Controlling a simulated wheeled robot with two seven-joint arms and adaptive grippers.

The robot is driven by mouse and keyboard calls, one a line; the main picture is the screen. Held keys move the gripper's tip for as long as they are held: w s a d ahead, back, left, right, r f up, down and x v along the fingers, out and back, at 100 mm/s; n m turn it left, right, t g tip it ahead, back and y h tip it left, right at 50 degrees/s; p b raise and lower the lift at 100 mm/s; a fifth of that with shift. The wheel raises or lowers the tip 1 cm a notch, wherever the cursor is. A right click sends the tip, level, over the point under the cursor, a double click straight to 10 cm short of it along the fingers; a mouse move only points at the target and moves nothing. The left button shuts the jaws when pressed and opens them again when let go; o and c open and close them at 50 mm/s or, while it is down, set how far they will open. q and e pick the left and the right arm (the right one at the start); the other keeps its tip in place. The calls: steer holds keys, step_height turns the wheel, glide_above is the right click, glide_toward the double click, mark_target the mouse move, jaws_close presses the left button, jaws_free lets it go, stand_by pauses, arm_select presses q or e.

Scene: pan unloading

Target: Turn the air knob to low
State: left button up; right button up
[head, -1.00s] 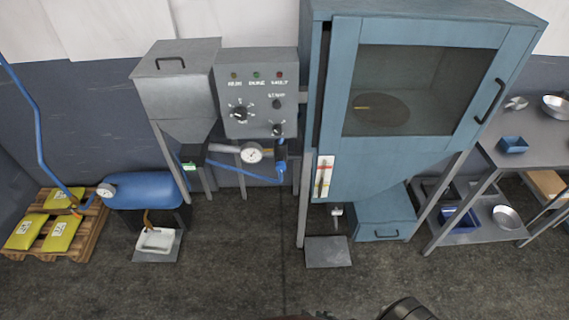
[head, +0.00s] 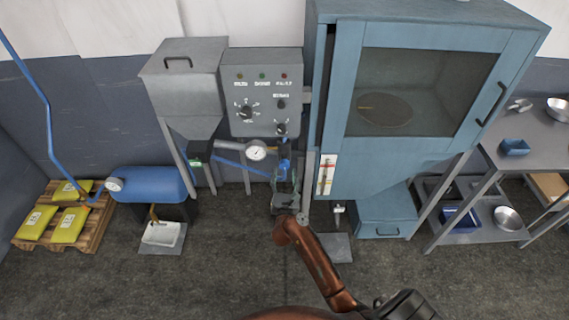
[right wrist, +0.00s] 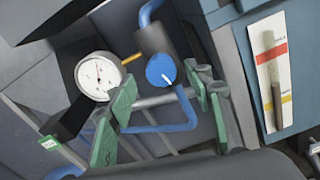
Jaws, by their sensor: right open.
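The air knob (right wrist: 158,72) is a round blue knob with a white pointer line, on a dark cylindrical regulator body with a blue hose, in the right wrist view. In the head view the blue regulator part (head: 284,148) shows below the grey control box, but the knob's setting is too small to read. My right gripper (right wrist: 163,97) is open, with a green-padded finger on each side of the knob in the picture; I cannot tell whether they touch it. In the head view this gripper (head: 286,182) is just below the regulator. My left gripper is not in view.
A white dial gauge (right wrist: 98,76) sits left of the knob. The grey control box (head: 262,85) with knobs and lights is above. A blue cabinet (head: 335,100) with a red-and-yellow-marked strip (right wrist: 272,75) stands close on the right.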

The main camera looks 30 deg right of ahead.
mark_target(284, 166)
steer(key=x, duration=0.5)
steer(key=shift+w+f, duration=0.15)
steer(key=shift+w, duration=0.05)
steer(key=shift+w+d+b, duration=0.3)
steer(key=shift+w+d, duration=0.1)
steer(key=shift+w, duration=0.05)
steer(key=shift+c, duration=0.6)
steer(key=c, duration=1)
steer(key=shift+c, duration=0.3)
